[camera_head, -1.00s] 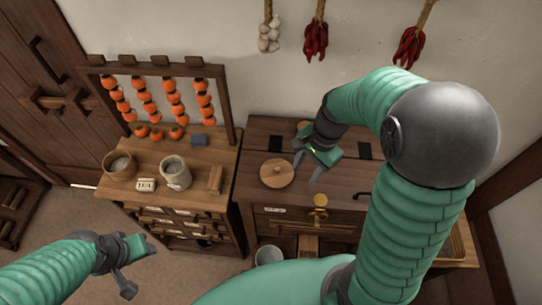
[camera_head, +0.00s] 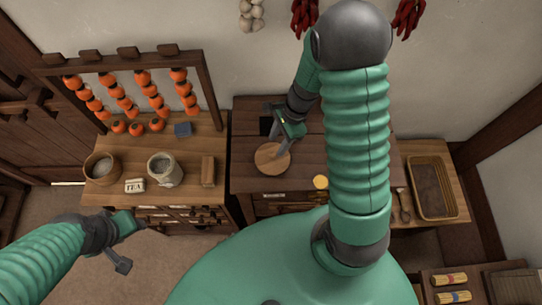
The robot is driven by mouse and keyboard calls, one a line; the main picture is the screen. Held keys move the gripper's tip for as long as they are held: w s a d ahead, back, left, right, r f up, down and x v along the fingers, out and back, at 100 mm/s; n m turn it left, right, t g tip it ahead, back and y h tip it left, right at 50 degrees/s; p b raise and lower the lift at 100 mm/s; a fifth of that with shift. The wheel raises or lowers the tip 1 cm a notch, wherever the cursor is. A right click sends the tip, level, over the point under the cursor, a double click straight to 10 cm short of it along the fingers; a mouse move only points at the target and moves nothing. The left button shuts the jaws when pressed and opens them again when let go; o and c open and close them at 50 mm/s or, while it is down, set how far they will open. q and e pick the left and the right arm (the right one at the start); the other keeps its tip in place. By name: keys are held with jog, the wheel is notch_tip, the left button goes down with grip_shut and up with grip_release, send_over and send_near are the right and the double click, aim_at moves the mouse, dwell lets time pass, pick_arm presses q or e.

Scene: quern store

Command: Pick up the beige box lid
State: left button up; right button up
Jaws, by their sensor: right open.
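A round tan lid (camera_head: 272,158), which looks like the lid of the task, lies flat on the dark wooden chest (camera_head: 250,182). My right gripper (camera_head: 281,150) is open and points down at the lid's upper right part. A finger overlaps the lid in the picture; I cannot tell whether it touches. The other finger is partly hidden by the gripper body. My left gripper (camera_head: 123,246) hangs at the lower left, in front of the wooden counter and away from the lid; its opening is unclear.
The counter (camera_head: 190,195) at left bears a bowl (camera_head: 102,168), a jar (camera_head: 165,170), a small TEA block (camera_head: 135,185) and a wooden block (camera_head: 208,171). A rack (camera_head: 212,85) of orange fruit stands behind. A wooden tray (camera_head: 412,190) lies to the right.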

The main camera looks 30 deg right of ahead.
aim_at(274, 154)
jog(key=x, duration=0.2)
jog(key=p+x, duration=0.1)
jog(key=x, duration=0.1)
jog(key=shift+s, duration=0.3)
jog(key=shift+s+a+f, duration=0.1)
jog(key=shift+s+f, duration=0.05)
jog(key=shift+f, duration=0.05)
jog(key=shift+a, duration=0.2)
jog(key=shift+w+a+f, duration=0.1)
jog(key=shift+w+a, duration=0.1)
jog(key=shift+w, duration=0.05)
jog(key=c, duration=0.7)
jog(key=shift+c, duration=1.2)
pick_arm(q)
jog(key=shift+s+d+r, duration=0.15)
jog(key=shift+r, duration=0.25)
jog(key=shift+s+d+r, duration=0.15)
jog(key=shift+r, duration=0.2)
pick_arm(e)
jog(key=shift+s+d, duration=0.2)
jog(key=shift+d, duration=0.1)
grip_shut()
